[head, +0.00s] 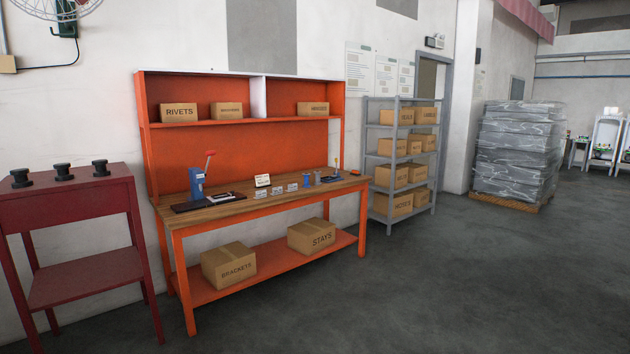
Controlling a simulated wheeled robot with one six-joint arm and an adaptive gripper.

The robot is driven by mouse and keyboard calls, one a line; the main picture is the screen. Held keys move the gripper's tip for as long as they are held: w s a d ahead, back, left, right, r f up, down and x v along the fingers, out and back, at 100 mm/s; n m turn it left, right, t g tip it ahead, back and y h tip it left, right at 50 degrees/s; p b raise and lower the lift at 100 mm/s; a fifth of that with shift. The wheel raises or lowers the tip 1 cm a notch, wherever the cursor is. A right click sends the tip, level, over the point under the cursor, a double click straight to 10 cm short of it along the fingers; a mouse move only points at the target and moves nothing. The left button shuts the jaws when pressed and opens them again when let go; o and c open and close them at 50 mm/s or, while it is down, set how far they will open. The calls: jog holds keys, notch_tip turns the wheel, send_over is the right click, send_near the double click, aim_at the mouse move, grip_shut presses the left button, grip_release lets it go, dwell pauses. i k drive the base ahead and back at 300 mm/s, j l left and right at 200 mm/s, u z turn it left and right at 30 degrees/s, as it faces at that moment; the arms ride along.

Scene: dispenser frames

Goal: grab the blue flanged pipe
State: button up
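No blue flanged pipe can be clearly made out in the head view. Three small black flanged pieces stand upright in a row on the dark red stand (75,207) at the left: a left one (22,178), a middle one (63,172) and a right one (101,168). They look black, not blue. A small blue-grey cylinder (317,177) stands on the orange workbench; it is too small to tell whether it has flanges. My gripper is not in view.
The orange workbench (250,204) holds a blue device with a red lever (197,184), small cards and labelled boxes. A grey shelf (398,148) with cartons and a wrapped pallet (515,150) stand farther right. The grey floor (450,290) in front is clear.

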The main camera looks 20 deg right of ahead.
aim_at(306, 180)
jog(key=i+l+z, duration=0.35)
jog(key=i, duration=0.4)
jog(key=i+z, duration=0.35)
jog(key=i, duration=0.45)
jog(key=i+u, duration=0.1)
jog(key=i, duration=0.35)
jog(key=i+l, duration=0.15)
jog(key=i, duration=0.3)
jog(key=i+l+u, duration=0.15)
jog(key=i, duration=0.35)
jog(key=i+l+u, duration=0.1)
jog(key=i, duration=0.35)
jog(key=i+l, duration=0.2)
jog(key=i, duration=0.25)
jog(key=i+l+u, duration=0.35)
jog(key=i, duration=0.25)
